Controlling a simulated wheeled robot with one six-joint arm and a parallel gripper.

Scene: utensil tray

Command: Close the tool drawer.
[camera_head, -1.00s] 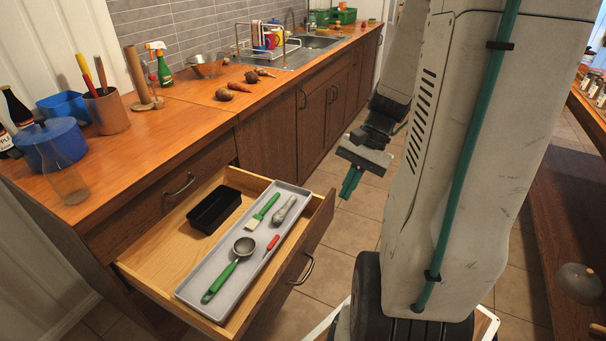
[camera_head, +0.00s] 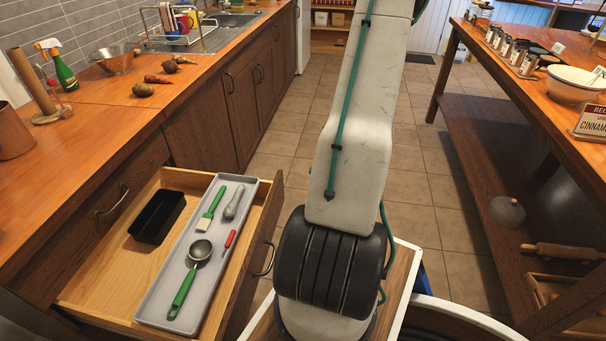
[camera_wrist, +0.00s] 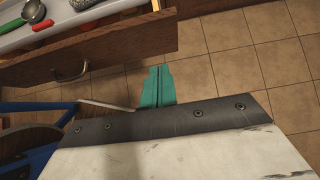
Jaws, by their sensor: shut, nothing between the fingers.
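The tool drawer (camera_head: 112,272) stands pulled out of the left counter in the head view. It holds a grey tray (camera_head: 160,300) and a black box (camera_head: 157,217). In the tray lie a green-handled scoop (camera_head: 185,285), a green brush (camera_head: 209,210), a red-handled tool (camera_head: 230,238) and a grey metal utensil (camera_head: 234,202). In the wrist view, the drawer front (camera_wrist: 125,48) and its handle (camera_wrist: 72,72) are at upper left. My gripper (camera_wrist: 157,72) has its teal fingers together and empty, apart from the drawer front. The head view does not show my gripper.
The counter (camera_head: 100,105) runs along the left, with a brown cup (camera_head: 12,132) and a spray bottle (camera_head: 63,72). A wooden table (camera_head: 455,60) stands on the right. Tiled floor (camera_head: 300,110) is clear between them.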

